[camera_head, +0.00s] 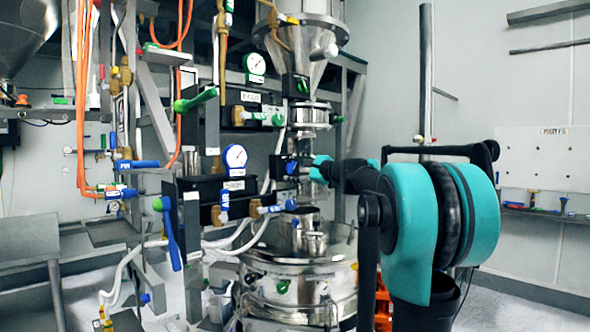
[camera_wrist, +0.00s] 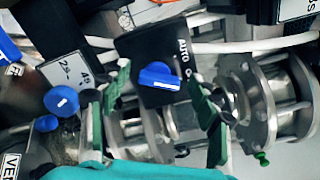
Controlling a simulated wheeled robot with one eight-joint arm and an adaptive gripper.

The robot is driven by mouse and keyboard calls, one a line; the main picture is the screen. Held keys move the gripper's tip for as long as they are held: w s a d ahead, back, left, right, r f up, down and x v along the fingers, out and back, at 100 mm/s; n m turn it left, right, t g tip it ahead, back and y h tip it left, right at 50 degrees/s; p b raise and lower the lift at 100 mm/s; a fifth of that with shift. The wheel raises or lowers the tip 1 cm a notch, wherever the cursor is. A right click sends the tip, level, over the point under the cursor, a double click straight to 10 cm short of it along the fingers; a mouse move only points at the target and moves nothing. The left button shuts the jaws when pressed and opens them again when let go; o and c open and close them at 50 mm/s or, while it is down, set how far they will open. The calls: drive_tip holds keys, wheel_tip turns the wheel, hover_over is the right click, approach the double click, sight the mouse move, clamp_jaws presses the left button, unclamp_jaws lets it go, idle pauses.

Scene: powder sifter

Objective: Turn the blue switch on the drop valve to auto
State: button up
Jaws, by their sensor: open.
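The blue switch (camera_wrist: 158,77) sits on the black face of the drop valve's box (camera_wrist: 150,48). White AUTO lettering (camera_wrist: 184,52) runs sideways along the right of that face. The switch lies roughly crosswise in the wrist view; I cannot tell which setting it points at. My gripper (camera_wrist: 160,82) is open, with one green-lined finger to the left of the switch and one to the right, gaps showing on both sides. In the head view, my gripper (camera_head: 317,167) is just right of the small black box with the blue switch (camera_head: 291,168).
Steel flanged pipe parts (camera_wrist: 262,100) lie right of the box in the wrist view, close to the right finger. Blue knobs (camera_wrist: 61,101) and numbered label plates are at left. A steel sifter drum (camera_head: 300,280) stands below my gripper; gauges and valves crowd the left.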

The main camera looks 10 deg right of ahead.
drive_tip(key=shift+c, duration=0.2)
drive_tip(key=c, duration=1.1)
